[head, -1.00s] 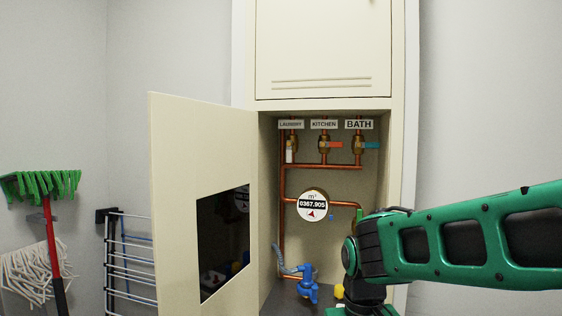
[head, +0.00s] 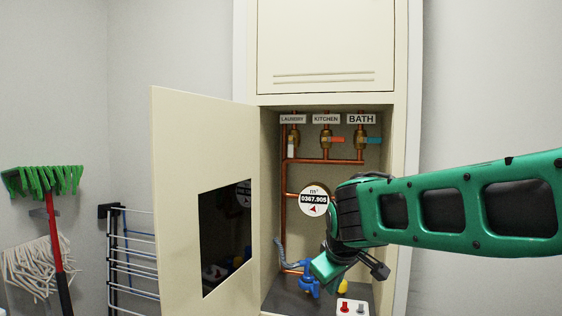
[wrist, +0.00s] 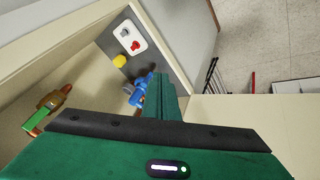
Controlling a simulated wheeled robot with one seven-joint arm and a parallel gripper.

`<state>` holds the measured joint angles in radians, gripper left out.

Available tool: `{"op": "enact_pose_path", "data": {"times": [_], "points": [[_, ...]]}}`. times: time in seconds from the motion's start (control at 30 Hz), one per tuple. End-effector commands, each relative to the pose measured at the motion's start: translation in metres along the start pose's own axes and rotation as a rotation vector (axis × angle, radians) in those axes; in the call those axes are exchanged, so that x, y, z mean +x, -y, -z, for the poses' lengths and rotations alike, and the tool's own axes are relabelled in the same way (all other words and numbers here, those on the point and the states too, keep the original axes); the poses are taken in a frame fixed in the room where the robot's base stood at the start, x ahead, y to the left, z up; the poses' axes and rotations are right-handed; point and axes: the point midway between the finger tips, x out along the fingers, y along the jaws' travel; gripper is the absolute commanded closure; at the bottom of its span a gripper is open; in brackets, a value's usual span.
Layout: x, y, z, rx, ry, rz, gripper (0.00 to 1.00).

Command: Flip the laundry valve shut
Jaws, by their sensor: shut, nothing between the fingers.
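The laundry valve (head: 294,141) is the leftmost of the three brass valves under the labels, below the LAUNDRY sign (head: 292,119). Its white lever (head: 291,149) points straight down along its pipe. My gripper (wrist: 162,84) is shut and empty. In the head view it hangs low in the cabinet opening, well below the laundry valve and apart from it; its fingertips are hard to make out there. The laundry valve is not visible in the wrist view.
Kitchen's red lever (head: 334,140) and bath's blue lever (head: 373,141) point sideways. The round meter (head: 314,199) is partly behind my arm. A blue tap (head: 309,282) is close by my gripper. The open cabinet door (head: 178,200) stands left. A green-levered valve (wrist: 40,118) shows in the wrist view.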

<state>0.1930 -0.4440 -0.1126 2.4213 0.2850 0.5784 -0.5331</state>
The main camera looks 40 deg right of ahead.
Motion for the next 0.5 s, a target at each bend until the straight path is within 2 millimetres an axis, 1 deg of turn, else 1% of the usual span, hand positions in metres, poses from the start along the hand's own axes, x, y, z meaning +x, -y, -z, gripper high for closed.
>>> {"op": "enact_pose_path", "data": {"times": [0.03, 0.07, 0.1, 0.17, 0.2, 0.27, 0.3, 0.4, 0.5], "points": [[-0.004, -0.011, 0.029, -0.083, -0.070, -0.052, 1.00], [-0.008, -0.017, 0.046, -0.134, -0.111, -0.086, 1.00], [-0.014, -0.025, 0.069, -0.203, -0.164, -0.134, 1.00], [-0.025, -0.037, 0.102, -0.306, -0.238, -0.212, 1.00], [-0.035, -0.043, 0.124, -0.373, -0.286, -0.268, 1.00], [-0.051, -0.052, 0.156, -0.471, -0.349, -0.356, 1.00], [-0.062, -0.057, 0.176, -0.533, -0.387, -0.416, 1.00], [-0.092, -0.066, 0.219, -0.668, -0.464, -0.563, 1.00], [-0.119, -0.071, 0.252, -0.771, -0.515, -0.692, 1.00]]}}
